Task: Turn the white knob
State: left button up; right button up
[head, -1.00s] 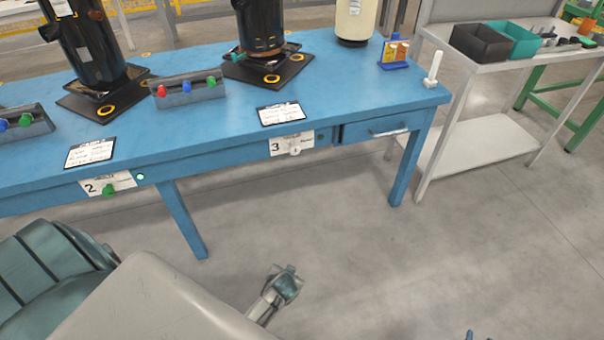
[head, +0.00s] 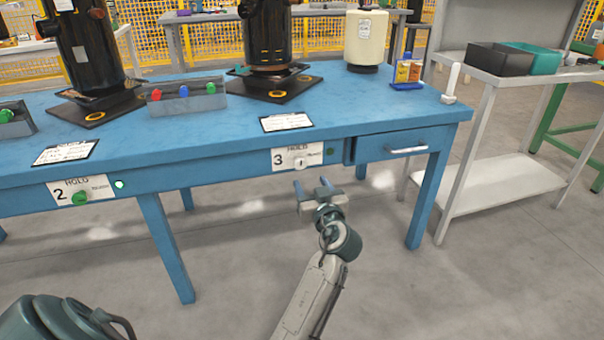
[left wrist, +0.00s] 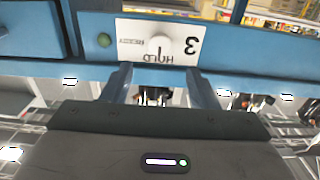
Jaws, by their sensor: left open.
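The white knob (head: 299,162) is on the white label plate marked 3 (head: 285,158), on the front edge of the blue table (head: 385,126). My left gripper (head: 312,184) is just below and in front of this plate. It is open, with nothing between its fingers, and apart from the knob. In the left wrist view the plate appears upside down, and the white knob (left wrist: 161,45) shows above and between the two fingertips (left wrist: 155,75). My right gripper is not in view.
A green knob (head: 80,198) is on the plate marked 2, beside a lit green lamp (head: 120,184). A dark green button (left wrist: 104,40) is beside plate 3. A drawer (head: 405,146) with a handle is to the right.

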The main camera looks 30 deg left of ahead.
aim_at(301, 165)
pick_arm(q)
jog(key=b+x, duration=0.1)
jog(key=x, duration=0.8)
jog(key=c, duration=1)
jog(key=shift+o, duration=0.2)
